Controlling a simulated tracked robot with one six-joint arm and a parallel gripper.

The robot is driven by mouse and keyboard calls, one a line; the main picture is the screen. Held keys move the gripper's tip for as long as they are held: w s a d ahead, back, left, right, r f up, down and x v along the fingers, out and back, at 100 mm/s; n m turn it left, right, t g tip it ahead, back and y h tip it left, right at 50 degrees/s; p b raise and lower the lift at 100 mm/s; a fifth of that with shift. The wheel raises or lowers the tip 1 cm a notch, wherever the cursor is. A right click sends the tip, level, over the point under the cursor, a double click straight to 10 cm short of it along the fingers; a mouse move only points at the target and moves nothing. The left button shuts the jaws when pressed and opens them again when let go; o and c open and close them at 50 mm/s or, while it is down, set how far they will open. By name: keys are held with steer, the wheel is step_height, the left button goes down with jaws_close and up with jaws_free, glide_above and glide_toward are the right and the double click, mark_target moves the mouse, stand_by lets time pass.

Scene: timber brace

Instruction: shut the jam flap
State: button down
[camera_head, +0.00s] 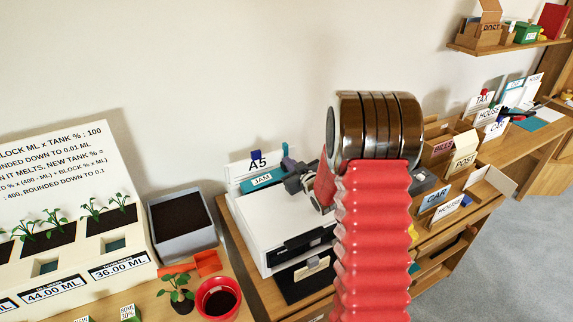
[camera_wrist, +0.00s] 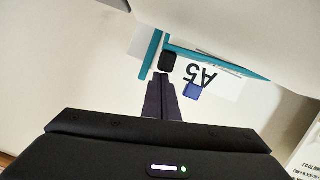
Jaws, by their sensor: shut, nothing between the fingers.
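The white printer (camera_head: 280,225) stands right of the planters in the head view. A teal strip marked JAM (camera_head: 262,180) lies along its upper left part, below an upright white card marked A5 (camera_head: 256,162). My gripper (camera_head: 289,164) is beside the strip's right end, its dark fingers shut and empty. In the wrist view my fingertips (camera_wrist: 161,77) point at a black tab (camera_wrist: 168,62) near teal edges (camera_wrist: 220,60). The A5 card (camera_wrist: 228,86) and a blue tab (camera_wrist: 192,90) are just right of them. I cannot tell contact or how far the flap stands open.
A grey soil box (camera_head: 182,225), a red pot (camera_head: 217,298) and a seedling (camera_head: 178,290) are left of the printer. My red sleeved arm hides the printer's right side. Wooden sorting racks with labelled cards (camera_head: 448,207) stand at the right, below a wall shelf (camera_head: 510,46).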

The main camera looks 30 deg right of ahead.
steer(key=shift+r, duration=0.15)
steer(key=s+r, duration=0.6)
steer(key=s, duration=0.3)
steer(key=shift+s+a, duration=0.3)
steer(key=shift+s, duration=0.05)
